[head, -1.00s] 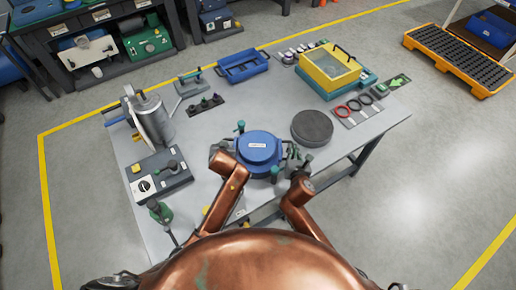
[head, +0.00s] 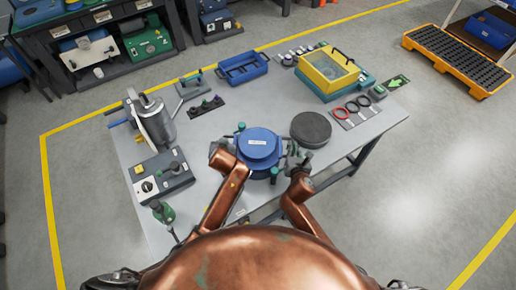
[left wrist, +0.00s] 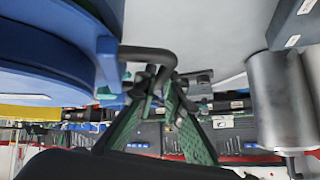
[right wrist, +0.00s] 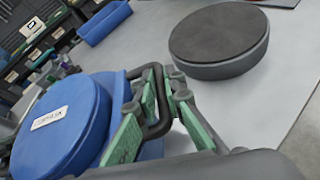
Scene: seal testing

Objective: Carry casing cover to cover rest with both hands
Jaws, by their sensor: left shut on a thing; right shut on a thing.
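The blue round casing cover (head: 258,145) with a white label is near the front middle of the table. My left gripper (left wrist: 163,92) is shut on a dark handle at one side of it. My right gripper (right wrist: 152,108) is shut on the dark handle at the opposite side; the blue cover (right wrist: 68,118) also shows there. The cover looks about level; its gap to what lies below is unclear. The cover rest, a dark grey round pad (head: 311,127), lies to the right of the cover and is bare; the pad (right wrist: 220,40) shows in the right wrist view too.
A blue tray (head: 242,67) is at the back. A metal canister (head: 153,120) and grey control box (head: 160,176) stand left. Bare table lies behind the cover.

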